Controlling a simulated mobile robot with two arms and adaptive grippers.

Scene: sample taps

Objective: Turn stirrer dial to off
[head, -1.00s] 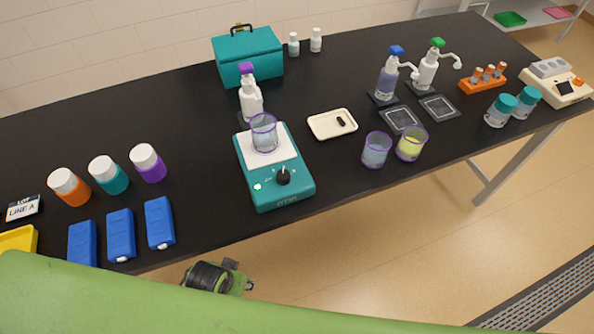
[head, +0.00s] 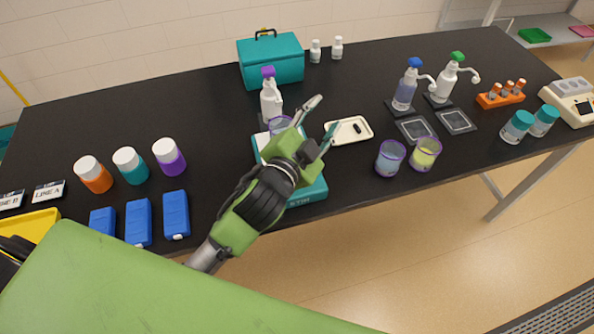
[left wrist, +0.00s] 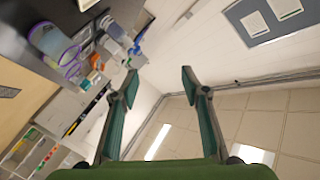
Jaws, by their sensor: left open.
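The teal stirrer (head: 314,190) stands near the front edge of the black table, largely covered by my left arm and gripper. Its dial is hidden behind the arm in the head view. A purple-rimmed beaker (head: 279,125) stands on the stirrer's white plate, partly covered. My left gripper (head: 324,120) is above the stirrer, open and empty, with its fingers pointing up and to the right. In the left wrist view, the open fingers (left wrist: 160,80) show apart with nothing between them. The stirrer does not show there. My right gripper is not in view.
A white tray (head: 360,137) lies right of the stirrer, with two beakers (head: 390,158) in front of it. A pump bottle (head: 270,102) and a teal box (head: 271,66) stand behind. Blue boxes (head: 138,222) and capped jars (head: 130,166) are on the left.

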